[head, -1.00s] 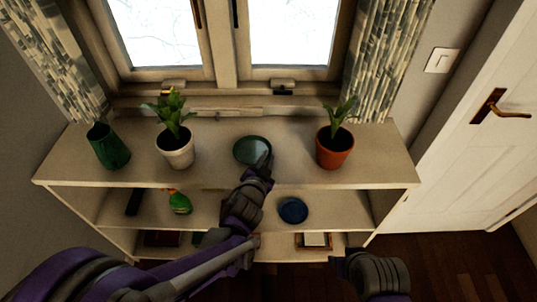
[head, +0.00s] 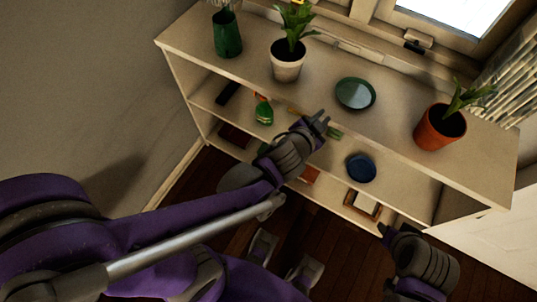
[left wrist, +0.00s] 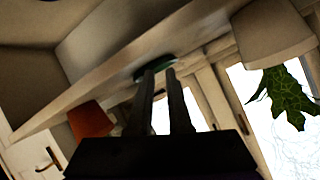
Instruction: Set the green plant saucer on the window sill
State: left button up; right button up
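The green plant saucer (head: 355,94) lies flat on the pale shelf unit's top (head: 320,85), below the window, between two potted plants. It also shows in the left wrist view (left wrist: 154,67), partly behind the fingertips. My left gripper (head: 319,121) is in front of the top's front edge, apart from the saucer. Its two fingers (left wrist: 160,75) stand a little apart with nothing between them. The window ledge (head: 350,45) runs behind the top. My right gripper (head: 384,231) is low at the right, and its finger opening is unclear.
On the top stand a green pot (head: 227,35), a white-potted plant (head: 288,66) and a terracotta-potted plant (head: 437,130). Lower shelves hold a green spray bottle (head: 263,110) and a blue dish (head: 361,168). The top around the saucer is clear.

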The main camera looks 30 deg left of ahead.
pick_arm(q)
jog(key=s+a+f+n+g, duration=0.2)
jog(key=s+a+n+g, duration=0.1)
jog(key=s, duration=0.5)
jog(key=s+a+f+n+g, duration=0.1)
jog(key=s+a+g, duration=0.3)
jog(key=s, duration=0.5)
jog(key=shift+s+a+f+n+g+y, duration=0.3)
jog(key=shift+a+f+n+g, duration=0.15)
jog(key=shift+n, duration=0.45)
